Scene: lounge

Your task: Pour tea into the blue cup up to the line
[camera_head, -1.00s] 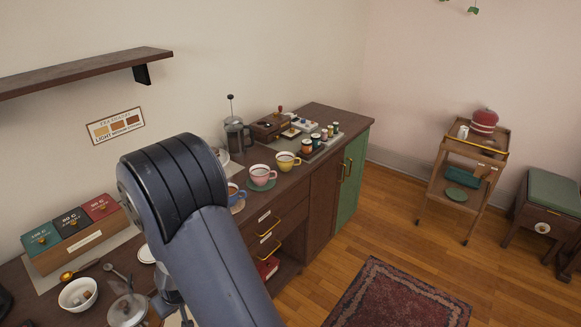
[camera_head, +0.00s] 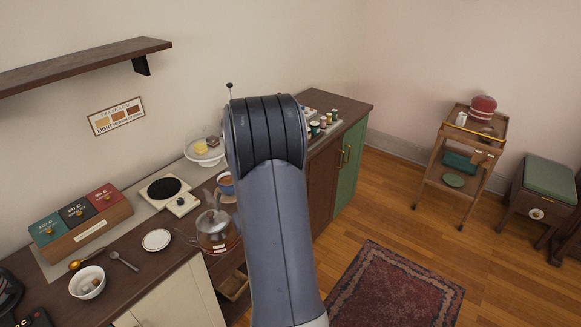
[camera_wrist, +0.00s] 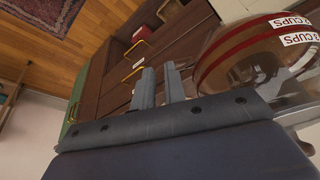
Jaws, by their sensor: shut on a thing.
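The blue cup (camera_head: 226,183) stands on the counter just left of my arm in the head view, with brown showing inside its rim; its line cannot be made out. The teapot also shows close up in the wrist view (camera_wrist: 240,65), with red bands and "CUPS" labels. My gripper (camera_wrist: 160,86) is shut beside the teapot, apparently on its handle; the grip itself is hidden. My arm hides the gripper in the head view.
A hotplate (camera_head: 165,188), a white saucer (camera_head: 157,240), a bowl (camera_head: 87,282), a spoon (camera_head: 124,261) and tea boxes (camera_head: 80,217) stand to the left. A dish with yellow and brown pieces (camera_head: 204,150) is behind. Small jars (camera_head: 322,124) stand beyond my arm.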

